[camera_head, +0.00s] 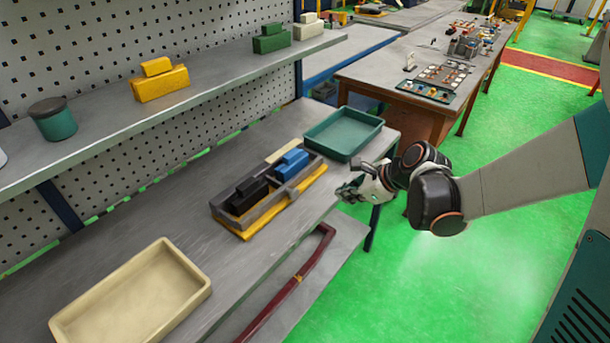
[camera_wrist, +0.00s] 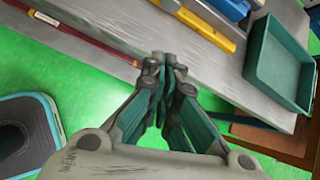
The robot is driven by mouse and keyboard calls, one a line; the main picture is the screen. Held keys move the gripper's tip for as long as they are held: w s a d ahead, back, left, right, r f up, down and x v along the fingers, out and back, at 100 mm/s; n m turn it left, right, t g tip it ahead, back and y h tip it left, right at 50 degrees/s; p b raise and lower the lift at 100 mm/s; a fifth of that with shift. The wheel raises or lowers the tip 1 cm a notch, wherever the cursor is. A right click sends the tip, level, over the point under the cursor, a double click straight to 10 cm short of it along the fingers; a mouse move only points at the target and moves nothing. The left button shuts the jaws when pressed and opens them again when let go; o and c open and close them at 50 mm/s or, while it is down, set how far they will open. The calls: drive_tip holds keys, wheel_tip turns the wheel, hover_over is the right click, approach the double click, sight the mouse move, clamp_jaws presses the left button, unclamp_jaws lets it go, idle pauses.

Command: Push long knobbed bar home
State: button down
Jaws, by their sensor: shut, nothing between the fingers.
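A grey frame (camera_head: 219,212) on the workbench holds a black knobbed block (camera_head: 247,196) and a blue knobbed block (camera_head: 291,163). A long yellow bar (camera_head: 304,195) lies along the frame's front side, and it also shows in the wrist view (camera_wrist: 202,29). I cannot tell which of these is the long knobbed bar. The blue block is partly in the wrist view (camera_wrist: 231,7). My gripper (camera_head: 344,191) is just off the bench's front edge, to the right of the frame and apart from it. In the wrist view its fingertips (camera_wrist: 165,60) are together and empty.
A green tray (camera_head: 314,135) stands behind the frame's right end. A cream tray (camera_head: 66,324) is at the front left. A dark red bar (camera_head: 288,288) lies on a lower shelf. A shelf above holds a yellow block (camera_head: 161,84) and green blocks (camera_head: 271,42).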

sight(297, 196)
drive_tip(key=a+f+m, duration=0.1)
drive_tip(key=w+f+m+y+p, duration=0.1)
drive_tip(key=m, duration=0.1)
drive_tip(key=shift+a, duration=0.35)
drive_tip(key=shift+f, duration=0.1)
drive_tip(key=b+x, duration=0.3)
drive_tip(key=x, duration=0.7)
drive_tip(key=shift+f, duration=0.1)
drive_tip(key=shift+w+a, duration=0.7)
drive_tip(key=shift+a, duration=0.35)
drive_tip(key=shift+w+a+b, duration=0.35)
drive_tip(key=shift+w+a, duration=0.1)
drive_tip(key=shift+a, duration=0.15)
drive_tip(key=shift+w+a, duration=0.75)
drive_tip(key=shift+a, duration=0.2)
drive_tip(key=shift+d, duration=0.1)
